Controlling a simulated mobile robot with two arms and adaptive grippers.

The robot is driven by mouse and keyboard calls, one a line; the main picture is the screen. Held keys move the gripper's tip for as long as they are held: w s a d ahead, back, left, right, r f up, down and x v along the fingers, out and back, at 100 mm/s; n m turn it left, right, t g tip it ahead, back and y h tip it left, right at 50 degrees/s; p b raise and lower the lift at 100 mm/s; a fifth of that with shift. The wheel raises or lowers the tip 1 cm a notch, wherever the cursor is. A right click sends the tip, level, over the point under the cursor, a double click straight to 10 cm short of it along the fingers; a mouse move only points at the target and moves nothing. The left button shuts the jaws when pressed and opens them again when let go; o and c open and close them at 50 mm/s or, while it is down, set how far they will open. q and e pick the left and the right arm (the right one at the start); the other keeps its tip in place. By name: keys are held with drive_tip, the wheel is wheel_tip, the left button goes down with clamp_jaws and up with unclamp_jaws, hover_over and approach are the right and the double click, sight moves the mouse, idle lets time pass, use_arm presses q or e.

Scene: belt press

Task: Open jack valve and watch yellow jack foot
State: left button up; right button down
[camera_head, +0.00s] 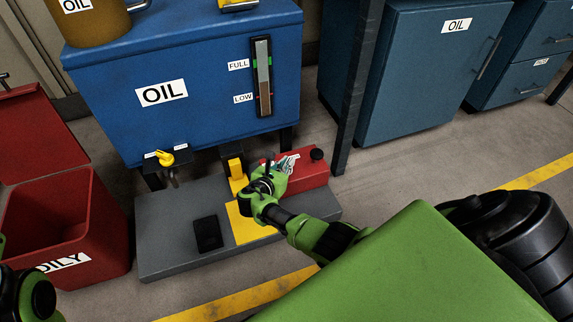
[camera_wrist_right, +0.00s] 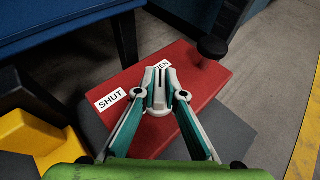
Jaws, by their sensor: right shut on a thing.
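The red jack body (camera_head: 310,172) lies on a grey base plate (camera_head: 165,235) in front of the blue oil tank. My right gripper (camera_head: 268,184) is over it. In the right wrist view, its fingertips (camera_wrist_right: 158,82) are shut on a small part on top of the jack, the jack valve, mostly hidden between them. A SHUT label (camera_wrist_right: 110,99) is left of the fingertips. The OPEN label (camera_wrist_right: 161,66) is partly covered by them. The yellow jack foot (camera_head: 236,174) stands left of the jack body; yellow also shows in the right wrist view (camera_wrist_right: 28,130).
The blue tank (camera_head: 200,95) has a level gauge (camera_head: 262,75) and a yellow-handled tap (camera_head: 165,157). A black knob (camera_head: 317,154) stands on the jack. A red bin (camera_head: 100,225) is left; a dark post (camera_head: 355,90) is behind right. Floor at right is clear.

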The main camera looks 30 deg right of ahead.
idle(0.3)
drive_tip(key=shift+d, duration=0.1)
drive_tip(key=c, duration=2.1)
unclamp_jaws()
drive_tip(key=v, duration=1.2)
drive_tip(key=shift+w+r, duration=0.1)
drive_tip(key=shift+w, duration=0.05)
